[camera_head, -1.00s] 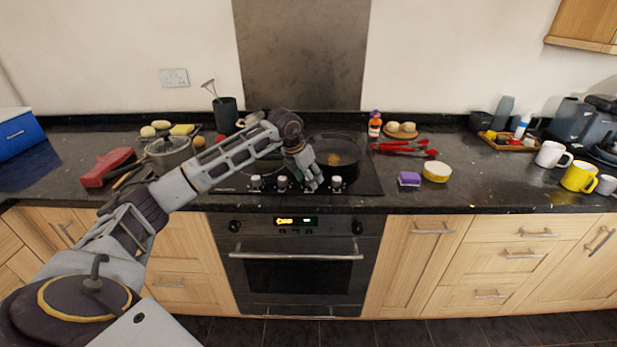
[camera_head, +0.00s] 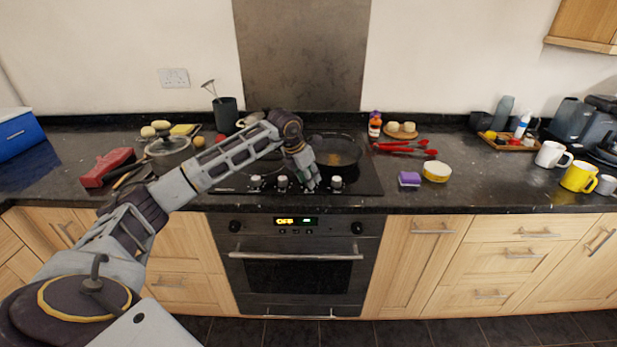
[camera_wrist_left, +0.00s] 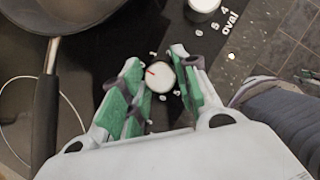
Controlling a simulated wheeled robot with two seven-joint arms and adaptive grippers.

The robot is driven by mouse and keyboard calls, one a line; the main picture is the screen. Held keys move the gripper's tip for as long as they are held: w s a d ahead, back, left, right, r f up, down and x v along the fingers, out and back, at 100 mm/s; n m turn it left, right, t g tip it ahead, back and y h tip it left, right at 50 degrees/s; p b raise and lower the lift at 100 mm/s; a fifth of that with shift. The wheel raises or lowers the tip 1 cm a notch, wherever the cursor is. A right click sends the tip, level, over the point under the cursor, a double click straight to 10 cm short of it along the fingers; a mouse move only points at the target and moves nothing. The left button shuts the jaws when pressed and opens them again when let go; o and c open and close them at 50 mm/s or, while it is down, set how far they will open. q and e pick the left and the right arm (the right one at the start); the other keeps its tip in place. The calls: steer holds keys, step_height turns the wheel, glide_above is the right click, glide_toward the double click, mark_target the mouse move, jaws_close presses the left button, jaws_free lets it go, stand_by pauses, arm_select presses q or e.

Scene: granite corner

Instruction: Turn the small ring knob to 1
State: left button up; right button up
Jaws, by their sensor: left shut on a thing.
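The knob between my fingers (camera_wrist_left: 160,77) is a small white round dial with a red mark towards its left side and small printed marks around it, too small to read. My left gripper (camera_head: 313,184) reaches down to the hob's front edge; in the left wrist view its green-padded fingers (camera_wrist_left: 160,88) stand on both sides of the knob, shut on it. In the head view the gripper hides this knob. Other hob knobs show in a row: left ones (camera_head: 255,182) and (camera_head: 282,183), and a right one (camera_head: 337,182). My right gripper is not in view.
A dark pan (camera_head: 338,152) stands on the hob behind the gripper; its handle (camera_wrist_left: 46,115) shows in the left wrist view. Another knob (camera_wrist_left: 204,5) sits by the printed word "oval". A purple sponge (camera_head: 409,179) lies right of the hob.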

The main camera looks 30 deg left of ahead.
arm_select(q)
steer(key=shift+m, duration=0.3)
steer(key=shift+m+h, duration=0.3)
steer(key=shift+m, duration=0.4)
steer(key=shift+a+r+m+p, duration=0.1)
steer(key=shift+m+p, duration=0.2)
steer(key=shift+m, duration=0.3)
steer(key=m+h, duration=0.1)
steer(key=m, duration=0.1)
steer(key=shift+w+m+g, duration=0.1)
steer(key=shift+m+g, duration=0.2)
steer(key=shift+g, duration=0.1)
steer(key=shift+m+g+h+p, duration=0.3)
steer(key=shift+m+h+p, duration=0.15)
steer(key=shift+m, duration=0.45)
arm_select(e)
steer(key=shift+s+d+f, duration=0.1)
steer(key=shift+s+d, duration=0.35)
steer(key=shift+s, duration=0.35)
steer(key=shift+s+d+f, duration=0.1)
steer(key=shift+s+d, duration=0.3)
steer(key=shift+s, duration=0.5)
arm_select(q)
steer(key=o, duration=1)
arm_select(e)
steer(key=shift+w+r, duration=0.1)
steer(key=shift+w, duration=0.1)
